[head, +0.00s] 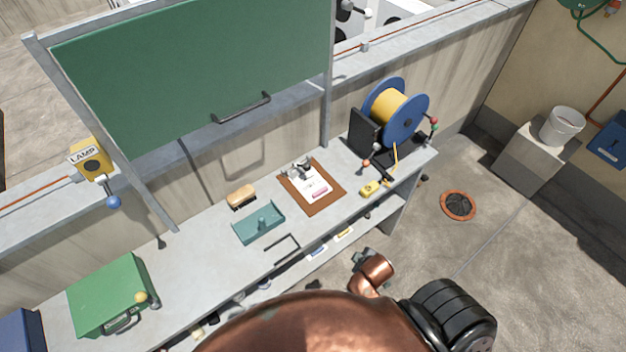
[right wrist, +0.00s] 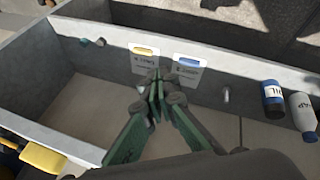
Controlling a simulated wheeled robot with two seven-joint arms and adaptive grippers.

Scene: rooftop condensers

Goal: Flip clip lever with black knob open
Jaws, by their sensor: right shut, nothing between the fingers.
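A brown clipboard (head: 328,196) with white paper lies on the grey bench. Its metal clip (head: 297,170) is at the far left end of the board. Small dark parts show around the clip, but the lever and its black knob are too small to tell apart, nor whether the lever is up or down. My right gripper (head: 361,257) is low in front of the bench edge, apart from the clipboard. In the right wrist view its green fingers (right wrist: 156,92) are together and empty. My left gripper is not in view.
On the bench are a teal tray (head: 246,232), a brush (head: 241,196), a green box (head: 107,292) and a cable reel (head: 397,110). A green board (head: 195,75) rises behind. Labelled cards (right wrist: 187,74) and bottles (right wrist: 273,99) show in the right wrist view.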

